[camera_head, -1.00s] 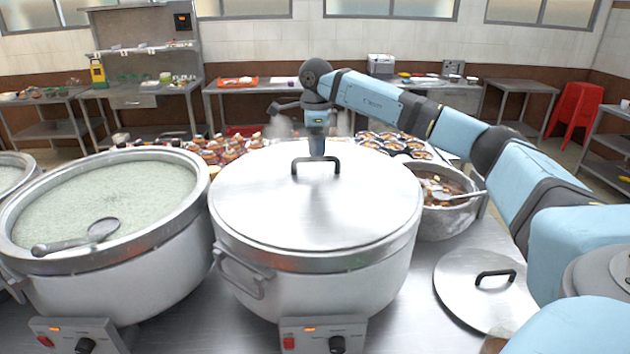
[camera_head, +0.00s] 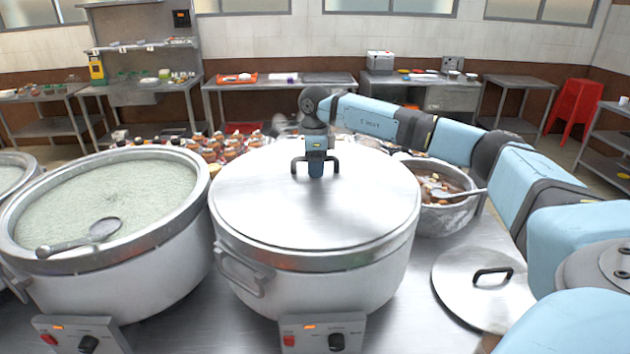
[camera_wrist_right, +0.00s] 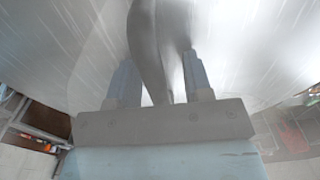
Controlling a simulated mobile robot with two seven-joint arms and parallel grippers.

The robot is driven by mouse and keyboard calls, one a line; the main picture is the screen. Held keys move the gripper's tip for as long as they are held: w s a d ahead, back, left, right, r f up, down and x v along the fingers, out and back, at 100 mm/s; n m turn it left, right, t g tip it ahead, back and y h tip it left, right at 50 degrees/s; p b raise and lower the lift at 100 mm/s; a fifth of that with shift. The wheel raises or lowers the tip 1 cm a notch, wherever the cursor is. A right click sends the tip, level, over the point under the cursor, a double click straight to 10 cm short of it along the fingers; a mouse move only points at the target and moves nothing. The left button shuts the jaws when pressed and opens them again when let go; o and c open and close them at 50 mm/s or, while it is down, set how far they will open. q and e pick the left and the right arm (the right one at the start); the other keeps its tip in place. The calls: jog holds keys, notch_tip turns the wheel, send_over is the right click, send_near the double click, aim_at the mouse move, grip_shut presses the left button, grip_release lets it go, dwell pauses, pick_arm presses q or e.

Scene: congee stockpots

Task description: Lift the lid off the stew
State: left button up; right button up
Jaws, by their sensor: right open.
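A large pot (camera_head: 320,282) stands in the middle of the counter, closed by a flat metal lid (camera_head: 270,205); its contents are hidden. The lid has a dark arched handle (camera_head: 298,165). My right gripper (camera_head: 316,172) points down at the handle from above. In the right wrist view the handle (camera_wrist_right: 147,40) passes between the two fingers of the open right gripper (camera_wrist_right: 158,75). The lid rests on the rim. My left gripper is not in view.
An open pot of pale green congee (camera_head: 110,200) with a ladle (camera_head: 85,237) stands at left. A smaller pot (camera_head: 445,218) with brown contents and a ladle is uncovered at right. A loose lid (camera_head: 480,288) lies on the counter near my right arm. Small jars (camera_head: 235,148) stand behind.

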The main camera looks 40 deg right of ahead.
jog(key=shift+c, duration=0.2)
grip_shut()
jog(key=shift+r, duration=0.1)
